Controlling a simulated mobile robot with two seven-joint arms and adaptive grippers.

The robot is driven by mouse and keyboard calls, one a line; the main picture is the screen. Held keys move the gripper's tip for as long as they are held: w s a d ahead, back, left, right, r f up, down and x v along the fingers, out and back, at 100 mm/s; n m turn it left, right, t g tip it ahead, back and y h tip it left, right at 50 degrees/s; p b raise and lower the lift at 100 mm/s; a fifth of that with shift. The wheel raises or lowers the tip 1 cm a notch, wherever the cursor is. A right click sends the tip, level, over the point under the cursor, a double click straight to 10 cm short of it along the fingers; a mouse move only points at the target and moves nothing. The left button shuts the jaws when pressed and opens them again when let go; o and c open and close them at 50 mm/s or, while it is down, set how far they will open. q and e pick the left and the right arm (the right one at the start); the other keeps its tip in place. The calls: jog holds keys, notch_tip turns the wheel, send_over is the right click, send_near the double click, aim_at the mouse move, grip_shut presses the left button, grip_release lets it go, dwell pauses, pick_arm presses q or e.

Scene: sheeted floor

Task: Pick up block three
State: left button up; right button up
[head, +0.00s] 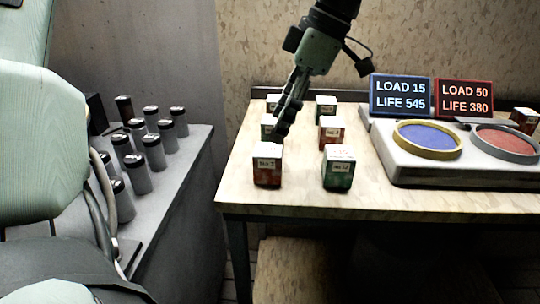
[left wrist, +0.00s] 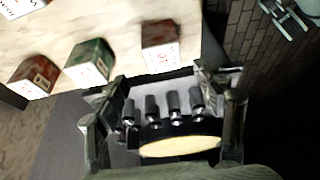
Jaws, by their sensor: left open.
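Small labelled blocks stand in two columns on the wooden table (head: 300,205). The front pair is a red block (head: 267,174) at left and a green block (head: 338,176) at right. Behind them are a red block (head: 331,135) and others partly hidden by my arm. The label numbers are too small to read surely, so I cannot tell which is block three. My left gripper (head: 283,134) hangs just above and behind the front red block, holding nothing. In the left wrist view its fingers (left wrist: 163,118) are spread, with red, green and red-brown blocks (left wrist: 35,77) beyond them.
A grey side bench (head: 180,190) with several dark-capped canisters stands at left. At right, a pale unit (head: 400,170) carries a blue dish (head: 428,138) and a red dish (head: 508,142). Signs reading LOAD 15 (head: 401,96) and LOAD 50 (head: 464,97) stand behind it.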

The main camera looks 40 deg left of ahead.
aim_at(269, 149)
pick_arm(q)
jog(key=x, duration=0.7)
jog(key=shift+d+f+p, duration=0.1)
jog(key=shift+d+p, duration=0.25)
jog(key=shift+p, duration=0.05)
jog(key=shift+c, duration=0.6)
jog(key=c, duration=0.9)
grip_shut()
pick_arm(e)
jog(key=shift+f, duration=0.75)
